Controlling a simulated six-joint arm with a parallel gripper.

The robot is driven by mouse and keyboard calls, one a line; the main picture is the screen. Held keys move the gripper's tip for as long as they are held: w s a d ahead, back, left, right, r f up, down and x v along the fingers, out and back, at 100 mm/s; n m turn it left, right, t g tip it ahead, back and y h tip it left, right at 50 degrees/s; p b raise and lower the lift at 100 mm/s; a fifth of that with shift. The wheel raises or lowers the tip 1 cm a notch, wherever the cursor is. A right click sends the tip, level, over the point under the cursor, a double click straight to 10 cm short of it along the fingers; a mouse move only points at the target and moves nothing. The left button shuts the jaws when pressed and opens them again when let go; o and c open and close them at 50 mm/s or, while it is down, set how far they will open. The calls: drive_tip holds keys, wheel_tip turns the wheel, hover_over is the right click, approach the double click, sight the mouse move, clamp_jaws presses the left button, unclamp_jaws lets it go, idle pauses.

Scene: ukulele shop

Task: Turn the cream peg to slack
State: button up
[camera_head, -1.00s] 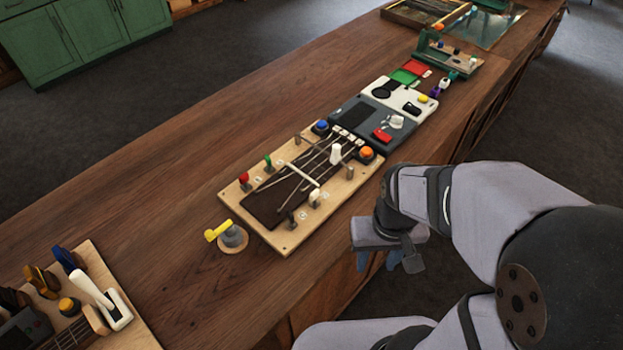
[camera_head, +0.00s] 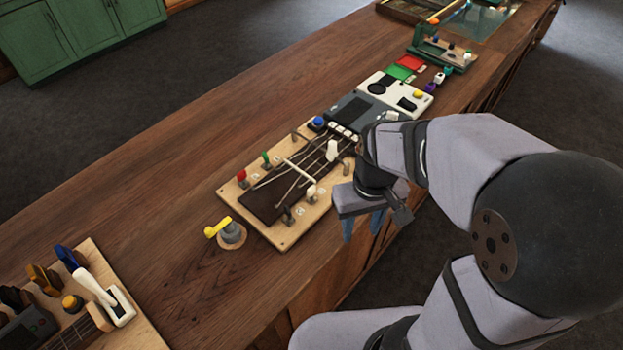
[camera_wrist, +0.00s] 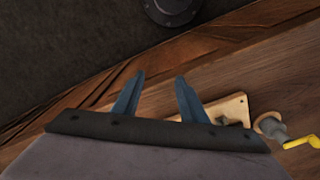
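The cream peg (camera_head: 311,190) stands on the near right side of the wooden tuning board (camera_head: 283,238), close to the dark peg (camera_head: 287,214). The red peg (camera_head: 242,176) and green peg (camera_head: 266,158) stand along the board's far left side. My gripper (camera_head: 362,227) is off the board's right side, by the bench's front edge, apart from the cream peg. In the wrist view my gripper (camera_wrist: 160,79) has its two blue fingers spread, with nothing between them. There a corner of the board (camera_wrist: 236,108) shows behind the fingers; I cannot make out the cream peg.
A yellow-handled crank (camera_head: 230,232) stands in front of the board. Another board with a white lever (camera_head: 120,306) is at lower left. The bench left of the board is clear.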

sight(312, 188)
drive_tip(key=w+a+r+n+p, duration=0.2)
drive_tip(key=w+a+r+n, duration=0.1)
drive_tip(key=w+a+r, duration=0.2)
drive_tip(key=w+a+r+n+p, duration=0.1)
drive_tip(key=w+a+r+n, duration=0.2)
drive_tip(key=w+a+r, duration=0.1)
drive_tip(key=shift+w+a+r+n+p, duration=0.3)
drive_tip(key=shift+w+a+r+p, duration=0.1)
drive_tip(key=shift+r, duration=0.1)
drive_tip(key=shift+f+p, duration=1)
drive_tip(key=shift+f, duration=2.7)
clamp_jaws()
